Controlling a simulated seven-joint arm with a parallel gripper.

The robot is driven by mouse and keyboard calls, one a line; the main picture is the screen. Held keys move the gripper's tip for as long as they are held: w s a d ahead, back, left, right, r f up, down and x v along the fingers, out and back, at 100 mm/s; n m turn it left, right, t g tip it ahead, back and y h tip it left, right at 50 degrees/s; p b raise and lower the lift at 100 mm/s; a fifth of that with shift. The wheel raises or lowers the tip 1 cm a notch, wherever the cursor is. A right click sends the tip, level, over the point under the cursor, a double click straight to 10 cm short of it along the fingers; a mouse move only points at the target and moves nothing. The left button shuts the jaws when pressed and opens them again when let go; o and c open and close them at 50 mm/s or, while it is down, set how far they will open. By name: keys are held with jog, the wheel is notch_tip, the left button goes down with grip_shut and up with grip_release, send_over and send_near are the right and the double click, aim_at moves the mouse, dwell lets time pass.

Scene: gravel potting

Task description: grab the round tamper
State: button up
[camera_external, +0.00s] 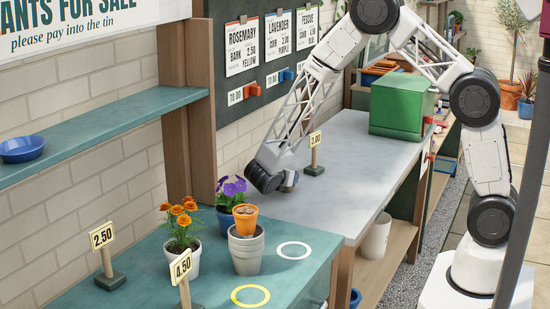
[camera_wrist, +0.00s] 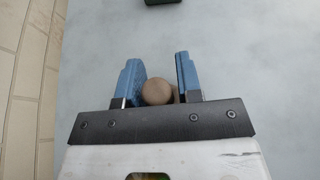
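The round tamper shows in the wrist view as a brown ball-shaped knob (camera_wrist: 157,91) between the two blue fingers of my gripper (camera_wrist: 158,68). The fingers stand apart on either side of it. The knob sits close to the left finger, with a narrow gap to the right finger; contact is unclear. In the external view my gripper (camera_external: 281,184) is low over the grey bench top, and a small part of the tamper (camera_external: 291,178) shows beside it. The rest of the tamper is hidden by my gripper.
A price sign (camera_external: 315,155) stands on the grey bench (camera_external: 345,190) just behind my gripper. A purple-flowered blue pot (camera_external: 227,221) is close at the left. The bench's middle is clear.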

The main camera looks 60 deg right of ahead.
grip_shut()
jog(key=shift+r, duration=0.15)
jog(key=shift+r, duration=0.75)
notch_tip(320, 180, up, 2)
jog(key=shift+s, duration=0.15)
jog(key=s, duration=0.5)
jog(key=s+a, duration=0.1)
jog(key=s, duration=0.4)
jog(key=s+a+r, duration=0.1)
jog(key=s, duration=0.4)
jog(key=shift+s+a+r, duration=0.1)
jog(key=shift+s+a, duration=0.15)
